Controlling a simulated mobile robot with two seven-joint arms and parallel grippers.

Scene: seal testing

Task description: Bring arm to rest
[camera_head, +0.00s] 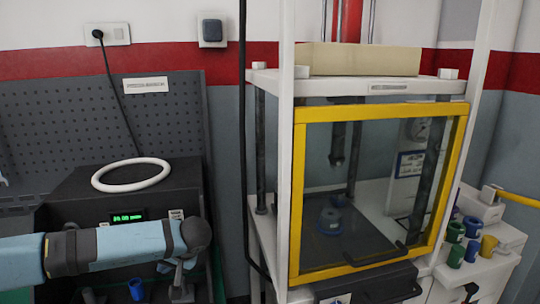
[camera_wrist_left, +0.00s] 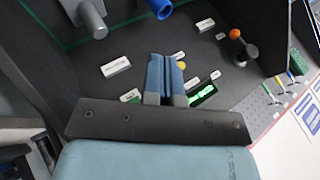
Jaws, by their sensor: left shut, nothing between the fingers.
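My left arm, with light blue covers and dark joints, comes in from the left in the head view. Its left gripper (camera_head: 180,284) hangs down in front of the black machine (camera_head: 75,190), partly hidden by the wrist. In the left wrist view the left gripper (camera_wrist_left: 165,60) has its blue fingers together with nothing between them. They are over a dark panel (camera_wrist_left: 130,45) with white labels, a green display and a yellow button. My right gripper is in neither view.
A white ring (camera_head: 131,175) lies on top of the black machine. A yellow-framed test chamber (camera_head: 298,200) stands to the right. Blue and green cylindrical parts (camera_head: 456,232) sit at the far right. A grey cylinder (camera_wrist_left: 92,18) and an orange-knobbed lever (camera_wrist_left: 235,33) are near the gripper.

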